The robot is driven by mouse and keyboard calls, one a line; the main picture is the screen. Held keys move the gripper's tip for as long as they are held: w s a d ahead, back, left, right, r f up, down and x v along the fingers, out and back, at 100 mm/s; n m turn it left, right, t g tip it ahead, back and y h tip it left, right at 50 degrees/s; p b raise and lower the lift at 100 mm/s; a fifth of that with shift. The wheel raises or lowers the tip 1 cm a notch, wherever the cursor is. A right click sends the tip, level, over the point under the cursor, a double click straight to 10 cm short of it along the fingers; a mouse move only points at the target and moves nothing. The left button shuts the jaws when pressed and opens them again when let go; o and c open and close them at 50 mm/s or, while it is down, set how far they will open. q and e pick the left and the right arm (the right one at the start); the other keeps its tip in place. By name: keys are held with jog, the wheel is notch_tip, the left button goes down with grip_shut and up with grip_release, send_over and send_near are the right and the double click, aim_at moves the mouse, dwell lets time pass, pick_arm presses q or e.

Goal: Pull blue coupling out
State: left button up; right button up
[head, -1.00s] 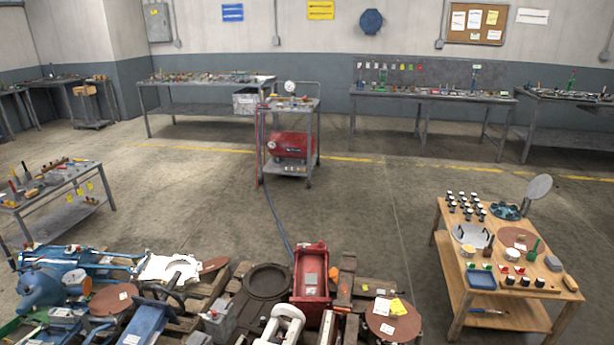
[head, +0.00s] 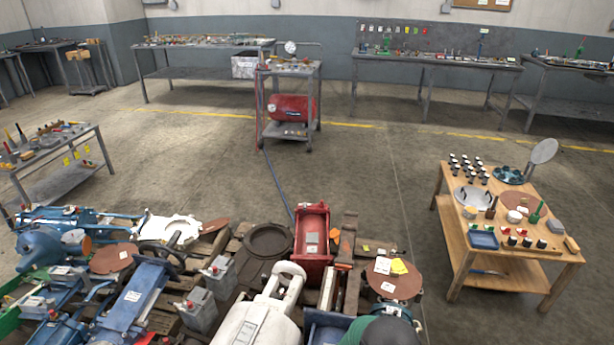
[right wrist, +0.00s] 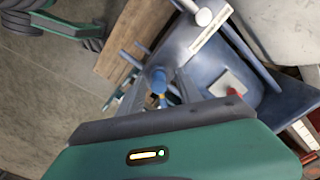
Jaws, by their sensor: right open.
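In the right wrist view, a small blue cylindrical part (right wrist: 158,79), which looks like the blue coupling, stands beside a larger blue-grey housing (right wrist: 204,48). My right gripper (right wrist: 161,92) is open, and its two grey fingers point toward the blue part, one on either side in the picture. I cannot tell whether they touch it. A small yellow and blue piece shows just below it between the fingers. In the head view, the coupling cannot be made out. A green and dark rounded part of mine covers the bottom right of the pallet there. My left gripper is not in view.
Pallets hold a red casting (head: 312,242), a white casting (head: 255,325), a rust-brown disc (head: 394,280) and blue machine parts (head: 136,297), closely packed. A wooden table (head: 452,212) stands at the right, a compressor cart (head: 290,100) behind. Open floor lies between.

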jog(key=shift+d, duration=0.15)
dwell(0.8)
grip_shut()
dwell(1.1)
jog(key=shift+r, duration=0.1)
jog(key=shift+r+p, duration=2.3)
jog(key=shift+r, duration=0.6)
